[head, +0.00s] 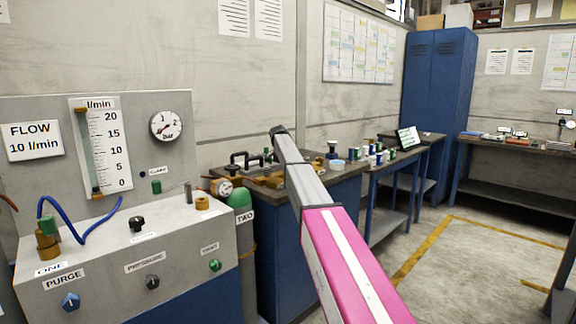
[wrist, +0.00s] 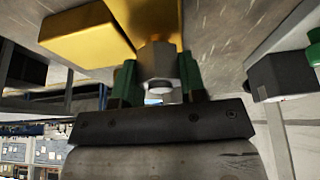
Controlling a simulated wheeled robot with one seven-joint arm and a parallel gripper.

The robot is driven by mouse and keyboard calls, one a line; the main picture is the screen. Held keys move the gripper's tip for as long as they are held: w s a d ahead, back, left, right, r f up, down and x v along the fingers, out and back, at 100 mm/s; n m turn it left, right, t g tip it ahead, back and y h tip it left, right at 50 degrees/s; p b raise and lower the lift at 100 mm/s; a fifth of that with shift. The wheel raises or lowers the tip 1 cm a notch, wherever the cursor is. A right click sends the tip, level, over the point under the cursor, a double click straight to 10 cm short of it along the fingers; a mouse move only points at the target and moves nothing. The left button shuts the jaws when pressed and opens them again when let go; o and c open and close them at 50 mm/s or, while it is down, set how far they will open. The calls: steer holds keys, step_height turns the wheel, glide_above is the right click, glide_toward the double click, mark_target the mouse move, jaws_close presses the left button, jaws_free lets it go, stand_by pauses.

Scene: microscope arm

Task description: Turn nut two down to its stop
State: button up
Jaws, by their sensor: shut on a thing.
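In the wrist view my gripper (wrist: 158,72) has its two green fingers on either side of a grey hex nut (wrist: 157,56), closed on it. A pale round end shows below the nut, between the fingers. No label is legible there, so I cannot read the nut's number. In the head view a label TWO (head: 245,216) is on a green-topped cylinder (head: 240,200) beside the panel. My gripper and the held nut cannot be made out in the head view. How far the nut is from its stop cannot be seen.
In the wrist view a brass block (wrist: 90,35) is close at the left of the nut, and a dark hexagonal part (wrist: 278,77) stands at the right. In the head view a gauge (head: 222,187) is near the cylinder, and the flow panel (head: 140,240) stands at the left.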

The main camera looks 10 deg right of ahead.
steer(key=o, duration=0.9)
steer(key=v, duration=1)
steer(key=shift+s+a+r, duration=0.1)
steer(key=shift+r, duration=0.3)
